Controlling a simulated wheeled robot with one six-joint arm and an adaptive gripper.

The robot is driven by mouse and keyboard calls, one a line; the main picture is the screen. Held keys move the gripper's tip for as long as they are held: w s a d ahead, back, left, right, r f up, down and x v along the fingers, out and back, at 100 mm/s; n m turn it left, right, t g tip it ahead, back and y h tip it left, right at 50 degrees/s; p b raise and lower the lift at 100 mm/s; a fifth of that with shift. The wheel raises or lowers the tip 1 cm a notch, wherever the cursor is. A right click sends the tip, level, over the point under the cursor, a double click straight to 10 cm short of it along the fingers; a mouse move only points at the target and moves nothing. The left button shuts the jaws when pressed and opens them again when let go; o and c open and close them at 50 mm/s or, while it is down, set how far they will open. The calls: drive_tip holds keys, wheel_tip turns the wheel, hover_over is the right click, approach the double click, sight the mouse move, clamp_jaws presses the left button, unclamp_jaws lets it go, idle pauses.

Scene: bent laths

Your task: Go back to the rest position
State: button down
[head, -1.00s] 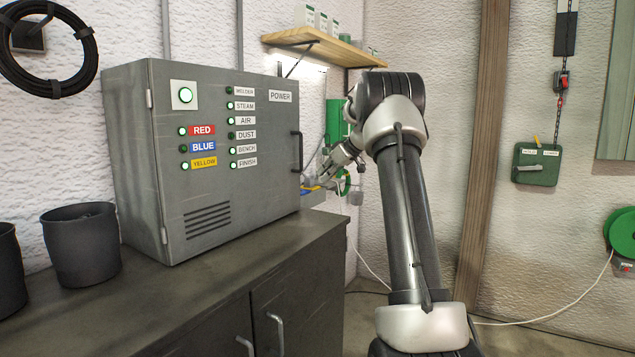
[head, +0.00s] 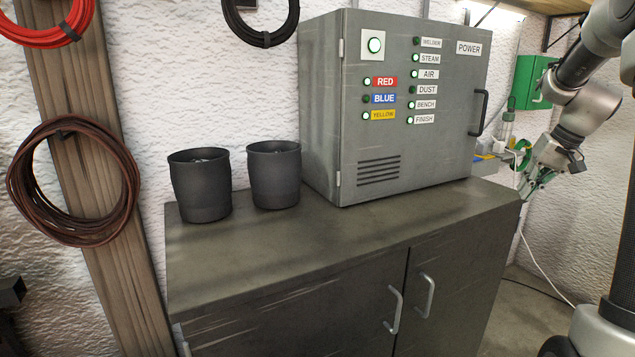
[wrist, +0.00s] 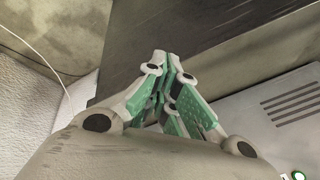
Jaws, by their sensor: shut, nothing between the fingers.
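My gripper (head: 532,184) is at the right of the head view, just beyond the right end of the dark cabinet and lower than the power box's handle. It points down and to the left, apart from the box. In the wrist view its green-padded fingers (wrist: 168,66) are brought together with nothing between them. My arm comes in from the right edge of the head view, and part of it is cut off there.
The grey power box (head: 408,150), with a door handle (head: 479,113), stands on the cabinet (head: 290,245). Two dark pots (head: 201,188) stand left of it. A green wall box (head: 528,82) is behind my gripper. A white cable (head: 545,275) hangs to the floor.

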drive_tip(key=s+a+n, duration=0.1)
drive_tip(key=s+a, duration=0.4)
drive_tip(key=s, duration=0.4)
drive_tip(key=s+a+r+n+h, duration=0.1)
drive_tip(key=s+a, duration=0.5)
drive_tip(key=s, duration=0.4)
drive_tip(key=s+a+r+n+h, duration=0.1)
drive_tip(key=s+a, duration=0.4)
drive_tip(key=s, duration=0.5)
drive_tip(key=shift+a+r+t, duration=0.15)
drive_tip(key=shift+t, duration=0.25)
